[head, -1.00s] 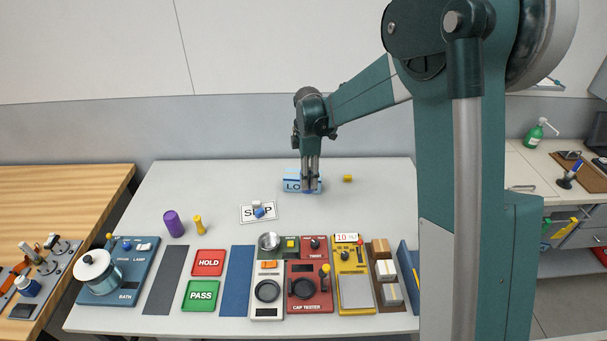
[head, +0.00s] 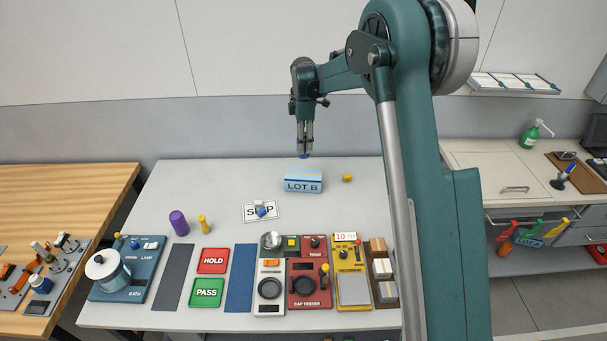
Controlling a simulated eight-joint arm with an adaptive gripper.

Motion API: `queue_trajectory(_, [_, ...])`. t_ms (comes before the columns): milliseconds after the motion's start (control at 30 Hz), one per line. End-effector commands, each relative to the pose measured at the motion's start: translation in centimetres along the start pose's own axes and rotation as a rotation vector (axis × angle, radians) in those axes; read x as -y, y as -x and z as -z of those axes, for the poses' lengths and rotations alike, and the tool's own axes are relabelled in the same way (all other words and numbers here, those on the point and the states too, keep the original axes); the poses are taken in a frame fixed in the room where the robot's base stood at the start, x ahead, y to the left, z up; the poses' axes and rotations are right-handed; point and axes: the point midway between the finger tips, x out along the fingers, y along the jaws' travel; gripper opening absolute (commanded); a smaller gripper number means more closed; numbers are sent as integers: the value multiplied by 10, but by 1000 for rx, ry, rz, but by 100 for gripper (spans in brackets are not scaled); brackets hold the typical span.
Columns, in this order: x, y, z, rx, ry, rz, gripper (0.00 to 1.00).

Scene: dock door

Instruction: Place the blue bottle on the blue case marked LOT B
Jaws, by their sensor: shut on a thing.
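The blue case marked LOT B (head: 303,186) stands on the white table toward the back, its label facing me. My gripper (head: 304,151) points down, shut on a small blue thing, taken as the blue bottle (head: 304,156). Only its low blue end shows below the fingertips; the rest is hidden by the fingers. In the picture the gripper and bottle are above the case, with a clear gap between them. The case's light blue top is bare.
A small yellow block (head: 347,178) lies right of the case. A SHIP card (head: 275,213) with small white and blue pieces lies front left. A purple cylinder (head: 179,223) and yellow peg (head: 203,225) stand farther left. Devices line the front edge.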

Motion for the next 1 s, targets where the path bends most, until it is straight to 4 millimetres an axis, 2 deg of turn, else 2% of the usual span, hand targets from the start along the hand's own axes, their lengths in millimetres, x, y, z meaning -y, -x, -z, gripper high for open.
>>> queue_trajectory(267, [0, -2, 0, 0, 0, 0, 17])
queue_trajectory(367, [0, -10, 0, 0, 0, 0, 17])
queue_trajectory(733, [0, -56, 0, 0, 0, 0, 17])
queue_trajectory(1000, [0, -63, 0, 0, 0, 0, 17])
